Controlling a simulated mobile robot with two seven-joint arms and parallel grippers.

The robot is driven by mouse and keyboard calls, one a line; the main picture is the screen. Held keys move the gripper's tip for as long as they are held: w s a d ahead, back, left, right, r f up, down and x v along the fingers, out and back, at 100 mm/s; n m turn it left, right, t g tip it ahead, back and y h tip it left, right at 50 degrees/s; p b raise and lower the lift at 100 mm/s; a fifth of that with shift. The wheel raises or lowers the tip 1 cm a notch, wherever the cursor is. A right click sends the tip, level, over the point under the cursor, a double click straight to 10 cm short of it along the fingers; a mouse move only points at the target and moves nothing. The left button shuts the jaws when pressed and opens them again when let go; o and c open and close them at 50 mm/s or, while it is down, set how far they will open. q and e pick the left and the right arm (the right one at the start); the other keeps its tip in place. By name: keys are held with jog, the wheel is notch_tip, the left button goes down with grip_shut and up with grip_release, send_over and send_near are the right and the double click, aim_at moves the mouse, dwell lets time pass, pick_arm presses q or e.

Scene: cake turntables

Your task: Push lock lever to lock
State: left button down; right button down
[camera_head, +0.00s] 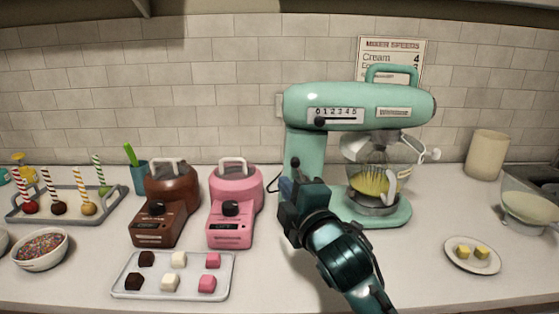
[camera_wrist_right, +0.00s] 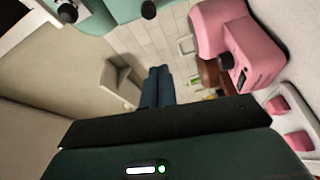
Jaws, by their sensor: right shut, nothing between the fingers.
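The teal stand mixer (camera_head: 305,145) stands at the back of the counter with its head level over a glass bowl (camera_head: 378,165) of yellow batter. A small dark knob, which looks like the lock lever (camera_head: 295,162), shows on the lower left side of the mixer's column. It probably also shows in the right wrist view as a black knob (camera_wrist_right: 148,9). My right gripper (camera_head: 284,186) is just below and left of this knob, in front of the column. Its fingers (camera_wrist_right: 157,74) are shut and empty. I cannot tell whether it touches the lever. My left gripper is not in view.
A pink melter (camera_head: 234,190) stands close left of my right gripper, with a brown melter (camera_head: 170,190) beyond it. A tray of coloured cubes (camera_head: 190,281) lies in front. A plate with yellow cubes (camera_head: 472,267) is at the right.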

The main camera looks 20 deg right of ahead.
aim_at(300, 172)
jog(key=w, duration=0.3)
jog(key=w+d, duration=0.1)
jog(key=w, duration=0.1)
jog(key=w+d+p, duration=0.1)
jog(key=w, duration=0.2)
jog(key=shift+w+d+r, duration=0.15)
jog(key=shift+w, duration=0.15)
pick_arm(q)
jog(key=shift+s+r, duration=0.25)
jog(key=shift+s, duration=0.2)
pick_arm(e)
jog(key=shift+s+d, duration=0.1)
jog(key=shift+d, duration=0.25)
